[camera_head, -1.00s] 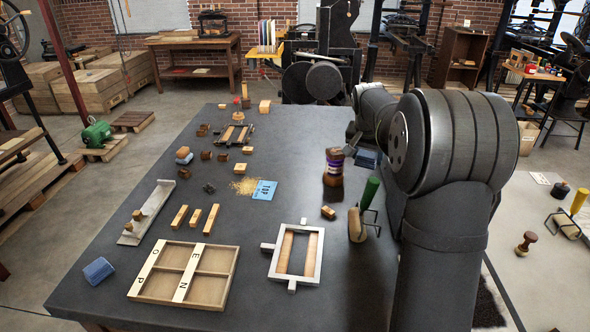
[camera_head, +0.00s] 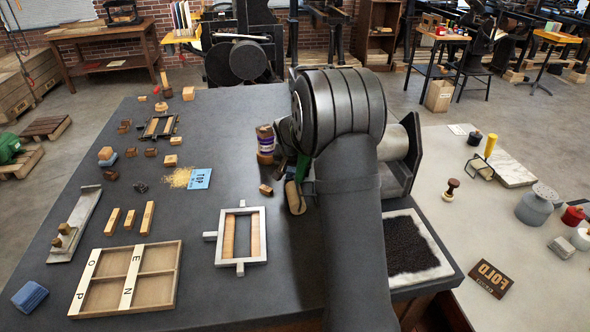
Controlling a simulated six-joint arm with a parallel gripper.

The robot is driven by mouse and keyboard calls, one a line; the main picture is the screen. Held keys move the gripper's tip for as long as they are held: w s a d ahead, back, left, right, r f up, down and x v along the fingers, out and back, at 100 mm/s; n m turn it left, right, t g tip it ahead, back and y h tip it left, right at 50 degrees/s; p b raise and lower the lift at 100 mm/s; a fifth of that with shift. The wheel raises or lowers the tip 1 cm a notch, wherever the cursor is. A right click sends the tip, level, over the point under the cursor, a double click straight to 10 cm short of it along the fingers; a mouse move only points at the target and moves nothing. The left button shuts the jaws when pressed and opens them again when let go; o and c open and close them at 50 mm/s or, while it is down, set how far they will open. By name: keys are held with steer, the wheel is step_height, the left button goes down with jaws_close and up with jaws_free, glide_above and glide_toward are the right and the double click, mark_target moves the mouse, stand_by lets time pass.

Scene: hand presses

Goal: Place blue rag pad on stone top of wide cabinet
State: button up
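The dark stone top (camera_head: 185,235) spans the middle of the view. A small blue pad-like block (camera_head: 29,296) lies on its front left corner. A second blue piece (camera_head: 106,160) lies farther back, beside or under a wooden block. A folded blue piece seen earlier behind the purple-labelled can is now hidden by my arm. I cannot tell which is the rag pad. My arm stands at centre right; its thick links cover the surface behind it.
A divided wooden tray (camera_head: 128,279), a metal frame (camera_head: 240,236), a can (camera_head: 265,145), a blue card (camera_head: 198,178) and small wooden blocks crowd the stone top. A black granular bed (camera_head: 405,248) lies right of my arm. A pale table (camera_head: 520,235) with tools stands farther right.

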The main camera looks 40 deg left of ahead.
mark_target(294, 172)
steer(key=shift+f, duration=0.2)
steer(key=o, duration=1)
steer(key=shift+r, duration=0.15)
steer(key=v, duration=0.4)
steer(key=w+v, duration=0.1)
steer(key=v, duration=0.2)
steer(key=w+a+r+v, duration=0.1)
steer(key=v, duration=0.3)
steer(key=shift+r, duration=0.35)
